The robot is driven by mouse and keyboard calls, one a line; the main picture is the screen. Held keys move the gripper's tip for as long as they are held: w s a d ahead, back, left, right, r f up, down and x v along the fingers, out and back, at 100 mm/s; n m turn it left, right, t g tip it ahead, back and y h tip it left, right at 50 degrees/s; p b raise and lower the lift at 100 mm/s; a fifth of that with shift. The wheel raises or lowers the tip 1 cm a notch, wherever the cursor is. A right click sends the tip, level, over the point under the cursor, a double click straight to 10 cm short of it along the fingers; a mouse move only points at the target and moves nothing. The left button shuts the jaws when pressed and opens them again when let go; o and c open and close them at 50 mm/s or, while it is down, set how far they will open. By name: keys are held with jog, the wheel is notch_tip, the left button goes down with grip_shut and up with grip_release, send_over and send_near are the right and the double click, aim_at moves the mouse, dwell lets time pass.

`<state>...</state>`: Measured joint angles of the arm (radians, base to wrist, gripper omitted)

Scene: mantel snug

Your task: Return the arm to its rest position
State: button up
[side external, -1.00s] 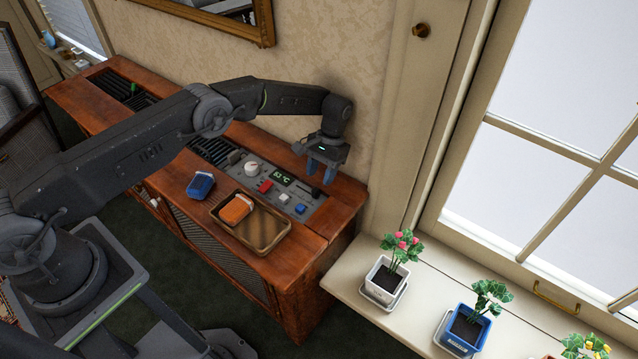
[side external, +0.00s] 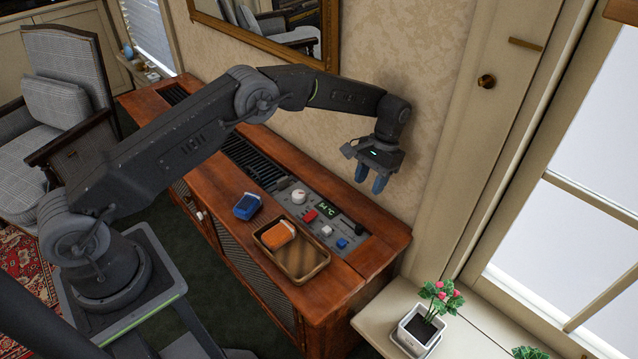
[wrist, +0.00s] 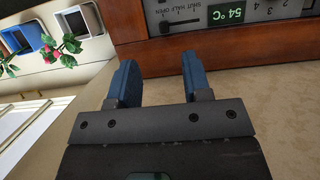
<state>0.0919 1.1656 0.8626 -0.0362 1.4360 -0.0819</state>
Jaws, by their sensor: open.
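My gripper (side external: 370,182) hangs from the bent arm with its two blue fingers pointing down. It is in the air above the right end of the cabinet's control panel (side external: 327,233), near the wall. In the wrist view the fingers (wrist: 158,62) stand apart with nothing between them. The panel's edge shows beyond them, with a green display (wrist: 228,15) reading 54 °C and a slider (wrist: 180,28) marked with a shut–half–open scale. No contact between the fingers and the panel shows.
A wooden tray (side external: 300,272) holding an orange object (side external: 278,235) sits on the wooden cabinet (side external: 374,262), with a blue object (side external: 247,206) beside it. A gilt-framed mirror (side external: 300,52) hangs behind the arm. A potted flower (side external: 437,300) stands on the sill at right.

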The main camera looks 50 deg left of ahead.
jog(key=s+a+r+t, duration=0.2)
jog(key=s+r, duration=0.4)
jog(key=r, duration=0.6)
jog(key=s+a+r+t, duration=0.25)
jog(key=s+r, duration=0.45)
jog(key=r, duration=0.5)
jog(key=s+a+t, duration=0.1)
jog(key=s+t, duration=0.4)
jog(key=s, duration=1.6)
jog(key=shift+r, duration=0.45)
